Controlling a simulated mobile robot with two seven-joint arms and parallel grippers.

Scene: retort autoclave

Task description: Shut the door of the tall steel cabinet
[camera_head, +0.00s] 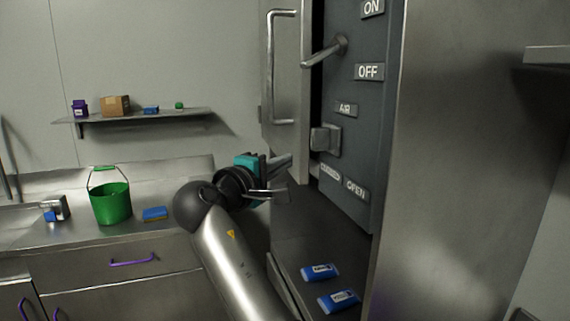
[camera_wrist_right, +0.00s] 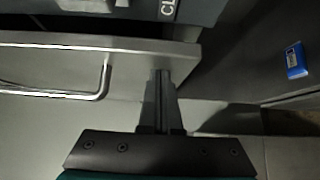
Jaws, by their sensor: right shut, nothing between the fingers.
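The tall steel cabinet (camera_head: 470,150) stands at the right in the head view. Its steel door (camera_head: 287,50), with a long vertical bar handle (camera_head: 272,75), stands open at the left of the cabinet's opening. The door and its handle (camera_wrist_right: 104,78) also show in the right wrist view. My right gripper (camera_head: 284,162) is near the door's lower part, its fingers shut and empty. In the wrist view the fingertips (camera_wrist_right: 161,76) are close to the door panel's end; I cannot tell whether they touch. My left gripper is not in view.
A dark panel (camera_head: 352,120) with a lever (camera_head: 325,52) and labels fills the cabinet opening. Blue packets (camera_head: 320,272) lie at the bottom right. A steel counter (camera_head: 75,235) at the left holds a green bucket (camera_head: 110,203) and a blue sponge (camera_head: 155,213). A wall shelf (camera_head: 140,117) holds small items.

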